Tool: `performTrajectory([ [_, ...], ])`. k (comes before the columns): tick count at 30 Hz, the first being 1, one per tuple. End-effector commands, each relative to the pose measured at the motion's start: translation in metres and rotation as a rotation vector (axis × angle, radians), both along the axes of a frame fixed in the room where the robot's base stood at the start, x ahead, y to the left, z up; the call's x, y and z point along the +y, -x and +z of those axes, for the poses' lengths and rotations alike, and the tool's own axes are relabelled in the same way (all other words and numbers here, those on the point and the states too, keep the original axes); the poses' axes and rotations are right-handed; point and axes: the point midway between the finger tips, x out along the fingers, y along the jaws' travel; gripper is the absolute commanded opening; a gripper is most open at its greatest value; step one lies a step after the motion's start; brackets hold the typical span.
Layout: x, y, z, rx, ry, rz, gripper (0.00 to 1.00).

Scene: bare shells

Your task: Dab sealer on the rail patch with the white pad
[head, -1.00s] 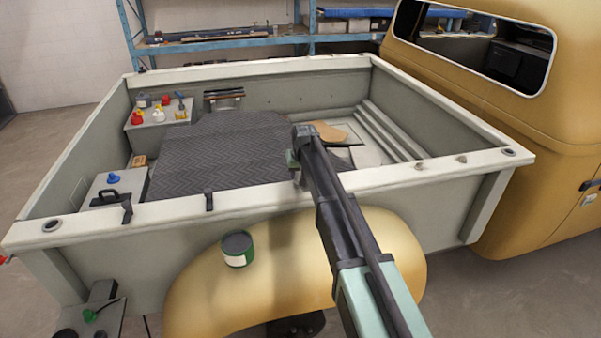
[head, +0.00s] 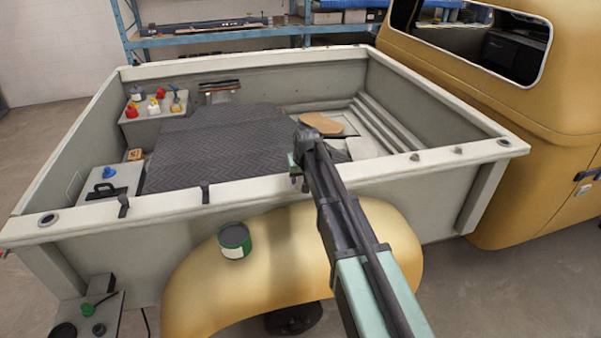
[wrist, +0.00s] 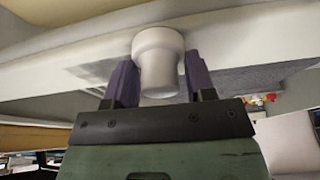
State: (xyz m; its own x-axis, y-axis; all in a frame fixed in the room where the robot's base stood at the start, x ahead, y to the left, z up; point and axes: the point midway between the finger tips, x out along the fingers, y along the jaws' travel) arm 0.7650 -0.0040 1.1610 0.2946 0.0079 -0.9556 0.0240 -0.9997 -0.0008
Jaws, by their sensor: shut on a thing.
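The white pad (wrist: 158,58) is a round, stepped white piece, upright between the two purple fingers of my gripper (wrist: 155,80). My gripper is shut on it. The pale bed rail (wrist: 235,40) runs just behind and above the pad; I cannot tell whether they touch. A dull grey smear (wrist: 98,68), perhaps the rail patch, shows on the rail left of the pad. In the head view my gripper (head: 299,182) is by the near rail (head: 400,165), partly hidden by my arm, and the pad cannot be made out.
A green can (head: 234,241) with a pale label stands on the yellow fender (head: 200,280); its contents cannot be told. Clamps (head: 206,195) sit on the near rail to the left. A ribbed dark mat (head: 215,155) and boxes with bottles (head: 155,125) are inside the bed.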

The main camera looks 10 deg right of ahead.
Motion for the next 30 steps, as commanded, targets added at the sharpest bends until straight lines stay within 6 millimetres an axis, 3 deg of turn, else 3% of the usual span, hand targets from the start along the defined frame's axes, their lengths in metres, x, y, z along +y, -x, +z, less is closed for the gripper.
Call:
performTrajectory([
  [12,-0.024,-0.002,-0.002,0.000,0.001,0.000,0.31],
  [17,-0.025,-0.004,-0.002,0.001,0.001,0.000,0.31],
  [25,-0.023,-0.033,0.000,0.000,0.000,0.000,0.31],
  [30,-0.022,-0.038,0.000,0.000,0.000,0.000,0.31],
])
